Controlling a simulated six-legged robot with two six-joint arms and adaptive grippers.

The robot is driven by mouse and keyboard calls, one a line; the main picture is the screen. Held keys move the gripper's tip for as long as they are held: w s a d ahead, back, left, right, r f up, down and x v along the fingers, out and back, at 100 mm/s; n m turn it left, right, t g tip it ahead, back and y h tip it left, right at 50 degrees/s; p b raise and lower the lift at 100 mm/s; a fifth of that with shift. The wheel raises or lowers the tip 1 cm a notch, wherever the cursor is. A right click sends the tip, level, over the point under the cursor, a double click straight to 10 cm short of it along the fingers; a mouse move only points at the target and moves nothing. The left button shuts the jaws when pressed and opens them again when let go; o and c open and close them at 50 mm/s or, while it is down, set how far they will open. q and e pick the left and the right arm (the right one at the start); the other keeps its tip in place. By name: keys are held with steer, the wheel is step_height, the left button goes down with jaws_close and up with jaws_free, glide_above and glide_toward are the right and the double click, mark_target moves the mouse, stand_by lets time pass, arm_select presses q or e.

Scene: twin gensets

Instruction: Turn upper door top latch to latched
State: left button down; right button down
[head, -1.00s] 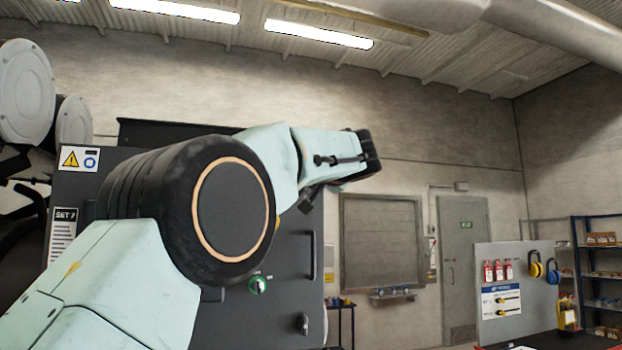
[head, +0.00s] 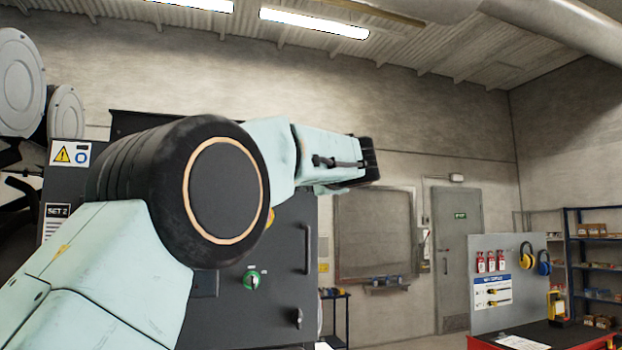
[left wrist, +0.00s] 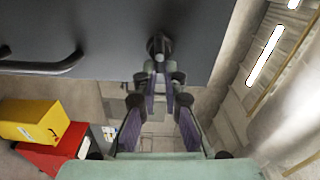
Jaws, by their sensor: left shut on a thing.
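The upper door (head: 280,285) is a dark grey panel of the SET 2 enclosure, and it also fills the top of the left wrist view (left wrist: 110,25). The top latch (left wrist: 158,42) is a small dark knob near the door's edge in the left wrist view. My left gripper (left wrist: 160,74) is shut on the latch, its two fingers close together at it. In the head view my left arm covers the latch and the gripper. My right gripper is in neither view.
A red workbench (head: 545,336) and a grey tool board (head: 505,280) stand at the right. A yellow box (left wrist: 35,122) shows in the wrist view.

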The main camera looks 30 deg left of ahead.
arm_select(q)
steer(key=shift+f+m, duration=0.25)
steer(key=shift+m, duration=0.25)
steer(key=shift+a, duration=0.1)
steer(key=c, duration=1.4)
jaws_free()
steer(key=shift+a+r, duration=0.1)
steer(key=shift+c, duration=0.2)
steer(key=v, duration=1.2)
steer(key=shift+w, duration=0.1)
